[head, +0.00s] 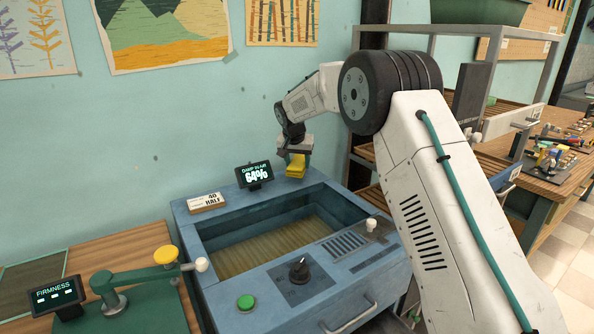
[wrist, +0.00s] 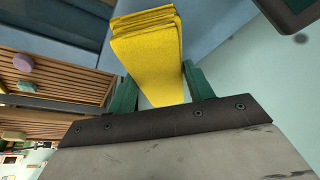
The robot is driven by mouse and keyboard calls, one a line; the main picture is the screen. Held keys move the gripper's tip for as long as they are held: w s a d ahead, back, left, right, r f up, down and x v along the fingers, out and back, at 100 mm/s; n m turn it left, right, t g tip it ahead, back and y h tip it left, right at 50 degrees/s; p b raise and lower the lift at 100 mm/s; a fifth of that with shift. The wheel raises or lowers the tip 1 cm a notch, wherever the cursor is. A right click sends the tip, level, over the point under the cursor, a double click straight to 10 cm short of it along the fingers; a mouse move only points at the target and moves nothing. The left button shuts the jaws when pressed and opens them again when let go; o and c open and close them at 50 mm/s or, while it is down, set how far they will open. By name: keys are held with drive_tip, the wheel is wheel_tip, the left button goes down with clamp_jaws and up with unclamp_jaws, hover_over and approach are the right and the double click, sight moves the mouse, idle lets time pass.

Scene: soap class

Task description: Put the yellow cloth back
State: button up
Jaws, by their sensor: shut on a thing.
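The yellow cloth (head: 296,167) is a folded stack, held by my gripper (head: 294,155) above the back right corner of the blue cabinet. In the wrist view the cloth (wrist: 146,48) sits between the two green fingers of my gripper (wrist: 158,88). I cannot tell from the head view whether the cloth's lower edge touches the cabinet top.
The blue cabinet (head: 330,270) has an open basin with a slatted floor (head: 275,245), a green button (head: 246,302) and a black knob (head: 299,270). A small display (head: 255,175) and a sign (head: 207,202) stand on its back edge. A firmness device (head: 130,280) is at left; shelves (head: 480,110) are at right.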

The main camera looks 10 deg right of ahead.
drive_tip(key=shift+w+f, duration=0.2)
drive_tip(key=shift+f, duration=1.6)
drive_tip(key=o, duration=0.9)
drive_tip(key=shift+f, duration=0.15)
drive_tip(key=v, duration=1.2)
drive_tip(key=shift+r, duration=0.2)
